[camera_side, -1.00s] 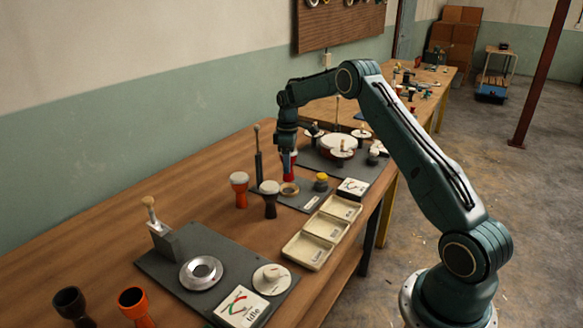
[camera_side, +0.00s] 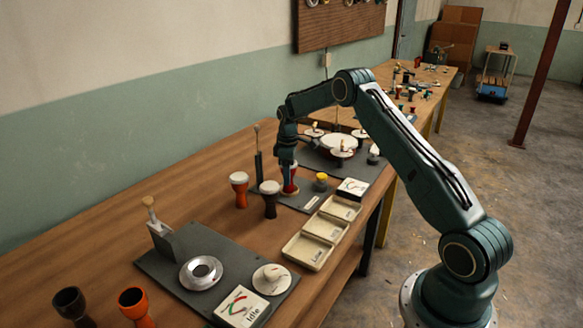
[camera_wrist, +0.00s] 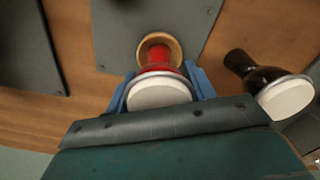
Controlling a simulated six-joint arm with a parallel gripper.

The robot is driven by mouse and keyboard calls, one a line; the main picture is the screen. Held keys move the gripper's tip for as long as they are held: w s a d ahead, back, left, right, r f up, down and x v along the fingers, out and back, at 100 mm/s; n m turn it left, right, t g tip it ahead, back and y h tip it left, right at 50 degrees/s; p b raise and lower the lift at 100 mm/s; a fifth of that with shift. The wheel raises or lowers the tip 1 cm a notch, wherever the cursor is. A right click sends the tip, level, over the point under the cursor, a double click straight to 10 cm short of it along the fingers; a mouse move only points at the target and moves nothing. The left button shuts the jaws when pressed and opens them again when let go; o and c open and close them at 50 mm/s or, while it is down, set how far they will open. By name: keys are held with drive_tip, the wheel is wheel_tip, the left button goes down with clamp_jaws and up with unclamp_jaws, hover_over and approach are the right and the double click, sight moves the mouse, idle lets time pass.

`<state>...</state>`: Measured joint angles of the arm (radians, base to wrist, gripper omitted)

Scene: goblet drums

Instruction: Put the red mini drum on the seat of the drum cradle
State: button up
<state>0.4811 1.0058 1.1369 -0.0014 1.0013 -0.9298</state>
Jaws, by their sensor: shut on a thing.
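The red mini drum (camera_wrist: 158,62) has a white head and is held between the blue fingers of my gripper (camera_wrist: 160,82). In the side view the drum (camera_side: 291,186) is upright, partly hidden by my gripper (camera_side: 288,170). The drum cradle's seat is a tan ring (camera_wrist: 145,50) on a dark plate (camera_wrist: 112,38). The drum's foot overlaps the ring in the wrist view; I cannot tell whether it rests in it or is just above.
A black drum (camera_side: 270,204) and an orange drum (camera_side: 239,193) stand to the left of the cradle. A dark upright post (camera_side: 259,165) rises behind, and a yellow knob (camera_side: 321,178) sits to the right. Cream trays (camera_side: 324,228) lie in front.

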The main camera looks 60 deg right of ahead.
drive_tip(key=shift+f, duration=0.1)
drive_tip(key=o, duration=1)
wheel_tip(320, 180, up, 11)
drive_tip(key=shift+f, duration=0.1)
drive_tip(key=shift+r, duration=0.75)
